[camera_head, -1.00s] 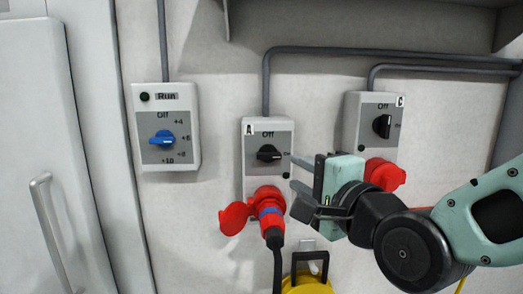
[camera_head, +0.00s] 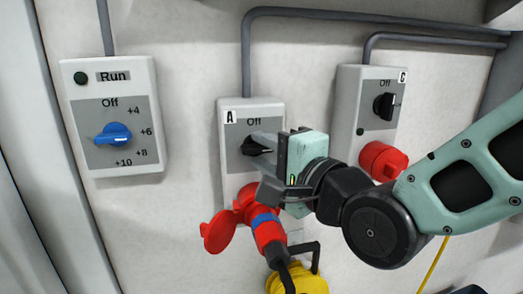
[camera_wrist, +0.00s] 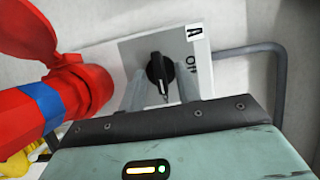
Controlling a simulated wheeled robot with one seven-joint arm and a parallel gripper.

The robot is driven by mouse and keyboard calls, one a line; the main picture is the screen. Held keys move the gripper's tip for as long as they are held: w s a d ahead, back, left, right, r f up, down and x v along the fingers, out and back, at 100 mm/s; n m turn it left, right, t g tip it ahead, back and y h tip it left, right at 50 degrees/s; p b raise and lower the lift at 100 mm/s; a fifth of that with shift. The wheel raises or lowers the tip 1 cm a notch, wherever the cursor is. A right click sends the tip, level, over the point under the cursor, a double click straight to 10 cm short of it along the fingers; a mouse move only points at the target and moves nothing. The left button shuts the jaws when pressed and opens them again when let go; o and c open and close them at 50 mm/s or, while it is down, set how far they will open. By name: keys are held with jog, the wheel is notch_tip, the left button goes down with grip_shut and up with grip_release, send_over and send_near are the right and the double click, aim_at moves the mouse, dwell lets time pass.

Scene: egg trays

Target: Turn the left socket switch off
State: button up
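The left socket box (camera_head: 230,170), labelled A, is on the wall with a black rotary knob (camera_head: 252,147) below the word Off. In the wrist view the knob (camera_wrist: 160,70) has its pointer towards the bottom of the picture, a quarter turn away from the Off mark. My gripper (camera_head: 266,144) reaches in from the right at the knob. In the wrist view its two fingers (camera_wrist: 161,85) are apart, one on each side of the knob; I cannot tell whether they touch it. The fingers partly hide the knob in the head view.
A red plug (camera_head: 265,232) with a black cable sits in box A's socket, just below my gripper. Box C (camera_head: 347,115), with a black switch and a red socket cover (camera_head: 382,160), is to the right. A box with a blue dial (camera_head: 114,134) is at left.

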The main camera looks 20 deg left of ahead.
jog(key=shift+c, duration=0.3)
grip_shut()
